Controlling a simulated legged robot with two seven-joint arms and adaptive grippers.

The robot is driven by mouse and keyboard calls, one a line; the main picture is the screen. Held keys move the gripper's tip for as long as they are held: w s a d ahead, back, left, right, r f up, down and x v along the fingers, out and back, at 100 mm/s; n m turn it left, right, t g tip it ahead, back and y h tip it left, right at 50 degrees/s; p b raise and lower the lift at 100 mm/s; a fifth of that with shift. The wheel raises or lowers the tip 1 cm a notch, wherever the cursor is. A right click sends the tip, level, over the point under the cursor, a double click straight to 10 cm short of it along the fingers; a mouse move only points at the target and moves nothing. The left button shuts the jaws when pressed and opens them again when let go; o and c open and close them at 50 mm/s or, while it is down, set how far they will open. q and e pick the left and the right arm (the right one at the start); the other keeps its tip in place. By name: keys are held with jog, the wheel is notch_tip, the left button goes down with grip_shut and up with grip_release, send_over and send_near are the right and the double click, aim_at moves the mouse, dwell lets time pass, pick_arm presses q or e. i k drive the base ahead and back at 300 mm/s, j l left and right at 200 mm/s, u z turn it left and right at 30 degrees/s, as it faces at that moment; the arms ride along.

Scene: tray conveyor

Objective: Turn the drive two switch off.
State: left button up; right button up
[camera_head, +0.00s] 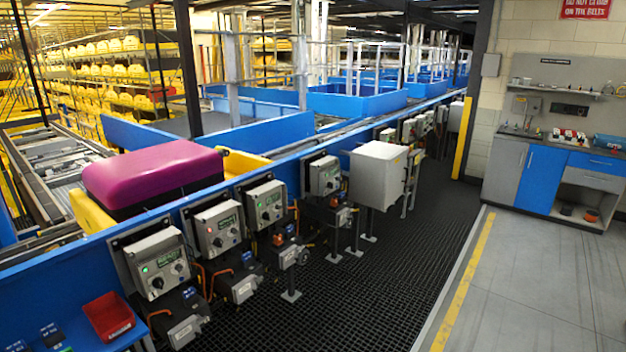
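Several grey control boxes with dark knobs and small displays are mounted along the blue conveyor side. The nearest control box (171,283) is at the lower left, with a green light and a green display. A second control box (207,244) stands behind it to the right, also with a green display. A third control box (276,217) follows, and another control box (331,190) is further along. The drive labels are too small to read, so I cannot tell for certain which one is drive two or how its switch is set. Neither of my grippers is in view.
A magenta suitcase (150,173) lies on the conveyor behind the boxes. Motors with orange cables hang below them. A red bin (108,316) sits on a blue surface at lower left. A grey cabinet (378,175) stands further along. The black grid floor (340,300) is clear.

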aim_at(218, 243)
jog(key=i+l+u, duration=0.15)
jog(key=i, duration=0.35)
jog(key=i+u, duration=0.2)
jog(key=i, duration=0.35)
jog(key=i+l+u, duration=0.15)
jog(key=i+l, duration=0.15)
jog(key=i, duration=0.2)
jog(key=i+l+u, duration=0.15)
jog(key=i, duration=0.35)
jog(key=l, duration=0.1)
